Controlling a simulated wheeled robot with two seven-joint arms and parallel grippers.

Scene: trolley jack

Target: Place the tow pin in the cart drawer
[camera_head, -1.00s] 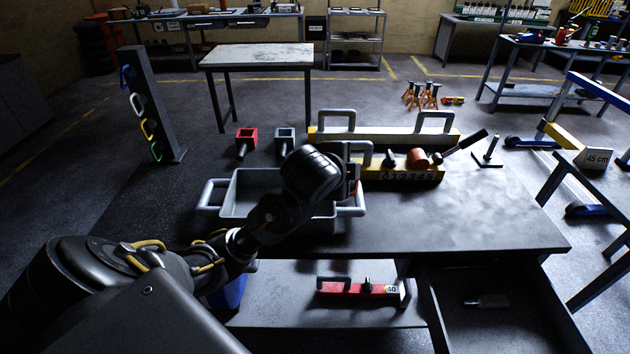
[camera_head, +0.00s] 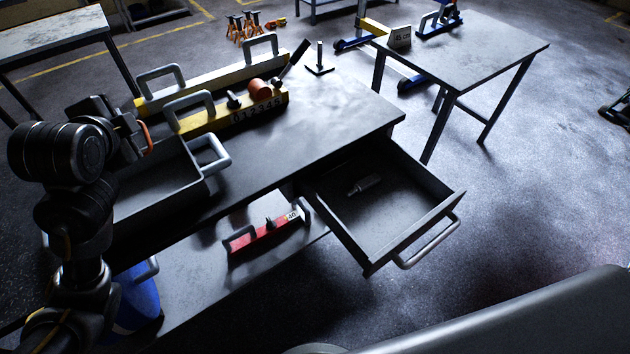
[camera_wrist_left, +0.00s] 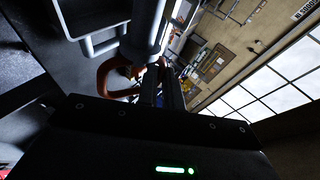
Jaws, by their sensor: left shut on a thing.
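The tow pin (camera_wrist_left: 147,22) appears to be the grey rod with an orange-brown ring in the left wrist view. My left gripper (camera_head: 138,135) is shut on it, and in the head view the orange ring (camera_head: 147,138) shows at its jaws. The gripper is above the grey tray on the cart's left side. The cart drawer (camera_head: 385,247) is pulled open at the cart's right end, well to the right of the gripper. A small light-grey tool (camera_head: 364,185) lies inside it. My right gripper is not in view.
The grey tray (camera_head: 165,185) with raised handles stands on the cart top (camera_head: 330,105). Yellow handled bars (camera_head: 245,105) lie behind it with a red-orange cylinder (camera_head: 260,89). A red handled bar (camera_head: 265,235) is on the lower shelf. The air above the drawer is clear.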

